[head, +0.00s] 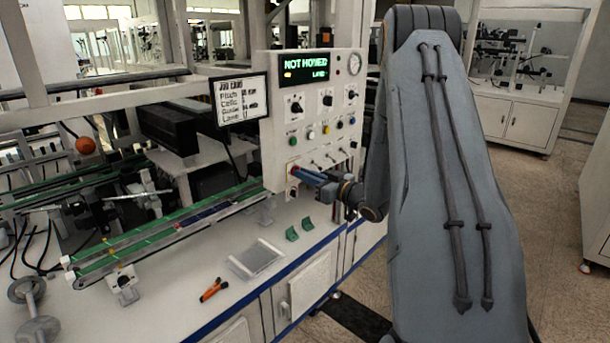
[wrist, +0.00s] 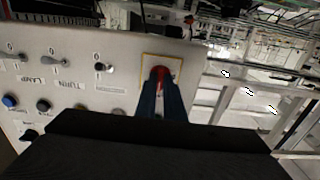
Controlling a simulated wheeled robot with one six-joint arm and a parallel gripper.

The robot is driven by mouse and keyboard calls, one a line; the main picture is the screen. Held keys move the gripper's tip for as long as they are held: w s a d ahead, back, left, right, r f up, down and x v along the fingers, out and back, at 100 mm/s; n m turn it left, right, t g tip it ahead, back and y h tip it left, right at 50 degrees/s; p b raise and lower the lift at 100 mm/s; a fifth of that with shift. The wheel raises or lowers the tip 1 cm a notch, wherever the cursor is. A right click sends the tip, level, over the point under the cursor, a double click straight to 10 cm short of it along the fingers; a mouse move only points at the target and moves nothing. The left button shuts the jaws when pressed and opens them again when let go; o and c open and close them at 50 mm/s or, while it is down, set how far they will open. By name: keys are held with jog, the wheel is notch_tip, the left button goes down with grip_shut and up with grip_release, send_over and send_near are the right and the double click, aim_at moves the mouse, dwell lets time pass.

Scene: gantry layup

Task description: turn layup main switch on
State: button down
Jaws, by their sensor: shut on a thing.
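The layup main switch is a red knob (wrist: 160,73) on a white plate with a yellow border (wrist: 176,59), near the edge of the white control panel in the wrist view. My gripper (wrist: 160,84) has blue fingers on both sides of the red knob and is shut on it. In the head view my gripper (head: 303,173) reaches the lower left part of the control panel (head: 280,130) from the right. Its fingers hide most of the knob there, so I cannot read the knob's setting.
The panel's green display (head: 305,67) is lit and reads "NOT HOMED". Small toggle switches (wrist: 99,67), knobs and buttons sit near the main switch. Green clips (head: 292,234), a clear tray (head: 257,258) and an orange-black tool (head: 213,290) lie on the bench below.

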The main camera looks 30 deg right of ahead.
jog(key=shift+f, duration=0.1)
dwell(0.3)
jog(key=c, duration=1.9)
grip_release()
jog(key=shift+o, duration=0.2)
jog(key=b+v, duration=0.2)
jog(key=v, duration=0.6)
jog(key=shift+w+a, duration=0.1)
jog(key=shift+a, duration=0.05)
